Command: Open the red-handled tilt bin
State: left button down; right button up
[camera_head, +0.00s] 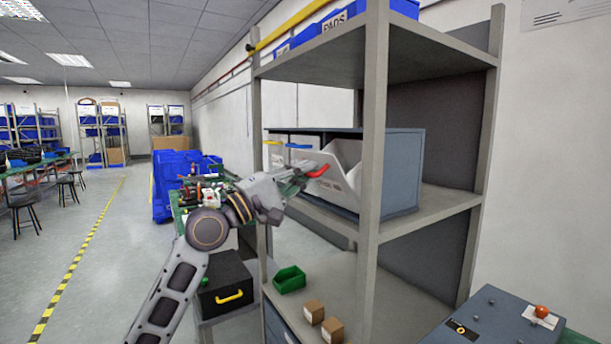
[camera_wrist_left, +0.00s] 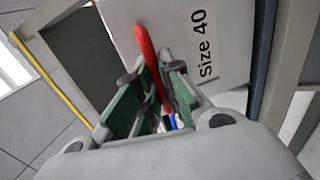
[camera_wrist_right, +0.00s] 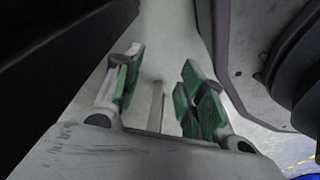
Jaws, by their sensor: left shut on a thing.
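The tilt bin (camera_head: 335,180) is pale grey and sits in a blue-grey cabinet (camera_head: 402,170) on the rack's middle shelf. Its front leans outward from the cabinet, with an open gap showing behind it. Its red handle (camera_head: 318,171) sticks out from the front. My left gripper (camera_head: 302,175) reaches it from the left and is shut on the handle. In the left wrist view the red handle (camera_wrist_left: 146,45) runs between the green finger pads, beside a "Size 40" label (camera_wrist_left: 203,42). My right gripper (camera_wrist_right: 160,65) is open and empty; the head view does not show it.
A rack post (camera_head: 373,130) stands in front of the cabinet, right of the bin. The lower shelf holds a green bin (camera_head: 289,280) and small cardboard boxes (camera_head: 323,320). A black case (camera_head: 225,285) with a yellow handle stands at left. A control box (camera_head: 495,325) is at bottom right.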

pick_arm(q)
jog(key=shift+s+a+f+t+h+b, duration=0.15)
jog(key=shift+a+f+t+h+b, duration=0.15)
jog(key=shift+b, duration=0.35)
jog(key=shift+s+a+f+t+h+b, duration=0.1)
jog(key=shift+f+h+b, duration=0.1)
jog(key=shift+f+b, duration=0.35)
pick_arm(e)
jog(key=w+a+r, duration=0.3)
jog(key=r, duration=0.4)
jog(key=shift+w, duration=0.2)
pick_arm(q)
jog(key=shift+r, duration=0.2)
jog(key=c, duration=1.5)
grip_release()
jog(key=shift+c, duration=0.2)
pick_arm(e)
jog(key=shift+a, duration=0.1)
jog(key=shift+f, duration=0.1)
pick_arm(q)
jog(key=v, duration=1.2)
jog(key=shift+f, duration=0.1)
